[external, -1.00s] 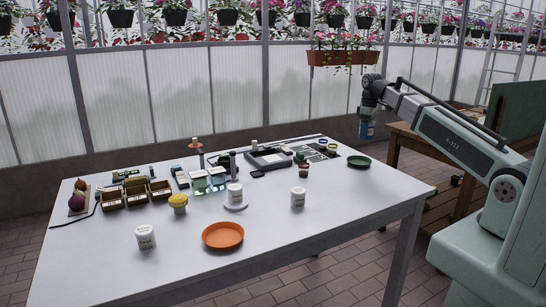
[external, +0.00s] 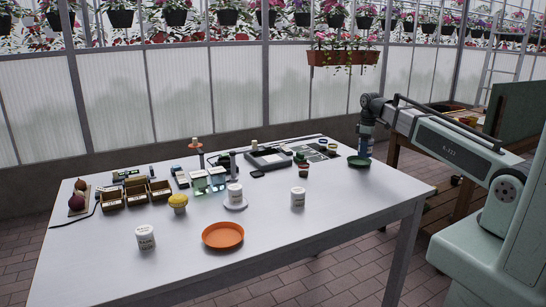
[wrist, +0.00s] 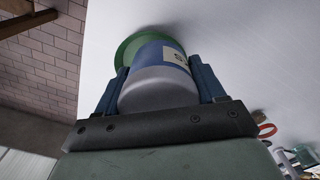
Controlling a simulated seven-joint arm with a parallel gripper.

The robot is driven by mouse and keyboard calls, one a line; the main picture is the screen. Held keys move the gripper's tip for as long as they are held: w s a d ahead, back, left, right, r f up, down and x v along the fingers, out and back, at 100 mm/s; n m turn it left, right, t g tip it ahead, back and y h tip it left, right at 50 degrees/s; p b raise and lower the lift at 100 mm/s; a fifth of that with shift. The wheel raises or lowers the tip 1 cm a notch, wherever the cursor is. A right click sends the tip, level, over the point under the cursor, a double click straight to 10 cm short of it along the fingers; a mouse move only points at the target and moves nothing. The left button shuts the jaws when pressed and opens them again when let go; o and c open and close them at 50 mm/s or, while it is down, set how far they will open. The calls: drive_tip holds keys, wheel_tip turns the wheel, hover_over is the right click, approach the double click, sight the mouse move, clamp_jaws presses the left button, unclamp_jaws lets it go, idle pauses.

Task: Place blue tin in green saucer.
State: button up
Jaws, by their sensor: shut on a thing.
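The blue tin (external: 366,146) is held upright in my gripper (external: 366,132) at the far right of the table. In the wrist view the tin (wrist: 165,62) shows its grey end and a pale label, with a finger of my gripper (wrist: 158,90) on each side. The green saucer (external: 359,162) lies on the table under the tin. In the wrist view the saucer's rim (wrist: 126,48) shows beyond the tin. The tin's lower end is over or in the saucer; I cannot tell whether it touches.
The white table (external: 330,215) has an orange saucer (external: 222,235) near its front. White jars stand at the middle (external: 298,197) and left (external: 145,237). A small pot (external: 303,170) stands left of the green saucer. The table's right front is clear.

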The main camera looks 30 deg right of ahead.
drive_tip(key=shift+f, duration=1.3)
drive_tip(key=shift+f, duration=0.35)
drive_tip(key=o, duration=1.2)
drive_tip(key=shift+c, duration=0.2)
drive_tip(key=shift+r, duration=0.1)
wheel_tip(320, 180, up, 13)
drive_tip(key=shift+f, duration=0.2)
drive_tip(key=shift+a, duration=0.1)
